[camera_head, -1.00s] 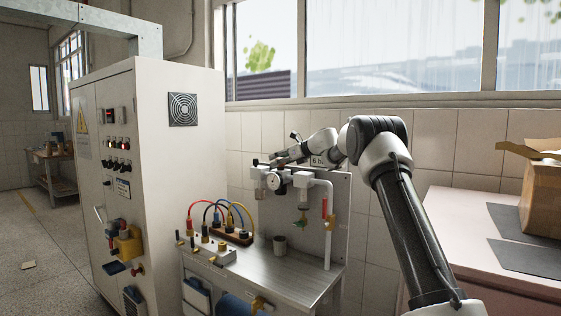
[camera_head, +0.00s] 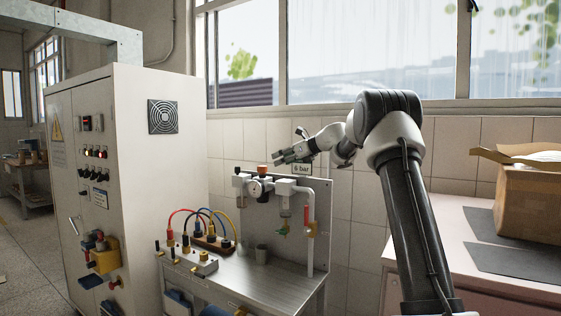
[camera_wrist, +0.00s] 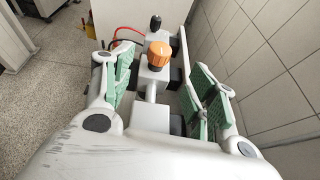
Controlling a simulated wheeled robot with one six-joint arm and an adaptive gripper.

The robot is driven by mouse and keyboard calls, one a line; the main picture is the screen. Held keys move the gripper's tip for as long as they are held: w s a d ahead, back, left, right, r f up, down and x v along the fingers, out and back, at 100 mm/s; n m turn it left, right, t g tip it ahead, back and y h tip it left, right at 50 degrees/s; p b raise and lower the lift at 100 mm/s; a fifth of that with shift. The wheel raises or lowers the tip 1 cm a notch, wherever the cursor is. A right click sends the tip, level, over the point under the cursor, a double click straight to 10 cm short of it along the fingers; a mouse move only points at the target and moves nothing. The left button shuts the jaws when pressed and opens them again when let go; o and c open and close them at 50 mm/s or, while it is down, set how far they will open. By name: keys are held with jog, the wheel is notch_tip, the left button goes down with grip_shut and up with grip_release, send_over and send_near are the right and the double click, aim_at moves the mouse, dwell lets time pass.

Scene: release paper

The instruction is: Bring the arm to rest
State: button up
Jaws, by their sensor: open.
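My arm (camera_head: 408,200) rises on the right in the head view and bends left at a raised elbow. My gripper (camera_head: 281,157) is at its end, above the pipe and gauge assembly on the metal bench. In the wrist view my gripper (camera_wrist: 160,88) shows two green-padded fingers spread wide apart with nothing held between them. An orange knob (camera_wrist: 159,55) on the assembly shows beyond and between the fingers, and it also shows in the head view (camera_head: 262,170). The gripper appears apart from the assembly.
A white control cabinet (camera_head: 140,190) stands left. A pink table (camera_head: 450,225) with a cardboard box (camera_head: 528,200) stands right. A tiled wall and windows lie behind.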

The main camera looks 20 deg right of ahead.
jog(key=s+d+r+m+t+h, duration=0.35)
jog(key=s+r+m+h, duration=0.35)
jog(key=r+m, duration=0.65)
jog(key=s+d+f+m+h, duration=0.1)
jog(key=s+d+m+h, duration=0.25)
jog(key=s+m, duration=0.9)
jog(key=s+a+f+m+g+y, duration=0.1)
jog(key=s+a+f+m+g, duration=0.2)
jog(key=s, duration=1)
jog(key=s+a+f+m+g, duration=0.3)
jog(key=s+f+m, duration=0.5)
jog(key=s+f, duration=0.5)
jog(key=s+a+f+m+g+y, duration=0.1)
jog(key=s+a+f+m+g, duration=0.2)
jog(key=s+f, duration=0.6)
jog(key=s+m+g, duration=0.1)
jog(key=s+m, duration=0.1)
jog(key=s, duration=0.2)
jog(key=shift+f+m+y, duration=0.3)
jog(key=shift+f+y, duration=0.05)
jog(key=shift+f, duration=0.05)
jog(key=shift+g, duration=0.25)
